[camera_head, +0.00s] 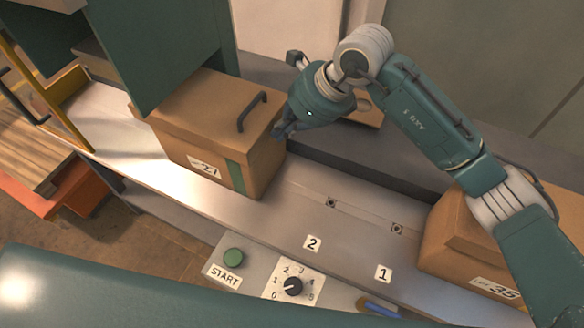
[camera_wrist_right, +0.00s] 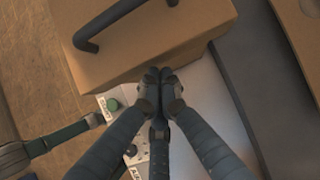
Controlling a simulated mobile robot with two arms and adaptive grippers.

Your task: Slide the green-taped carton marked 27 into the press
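The carton marked 27 (camera_head: 218,152), brown with a green tape strip and a dark handle on its lid, sits on the metal bed at the opening of the teal press (camera_head: 150,50). The press side panel hides its far left part. My right gripper (camera_head: 281,132) is at the carton's right end. In the right wrist view, the right gripper's fingertips (camera_wrist_right: 160,76) are together with nothing visible between them. They are at the side of the carton (camera_wrist_right: 165,42), apparently touching it. My left gripper is not in view.
The carton marked 35 (camera_head: 470,245) stands at the right end of the metal bed (camera_head: 335,235), partly behind my right arm. A green START button (camera_head: 233,257) and a dial (camera_head: 292,287) are at the front. Another brown box (camera_head: 368,108) is partly hidden behind my gripper.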

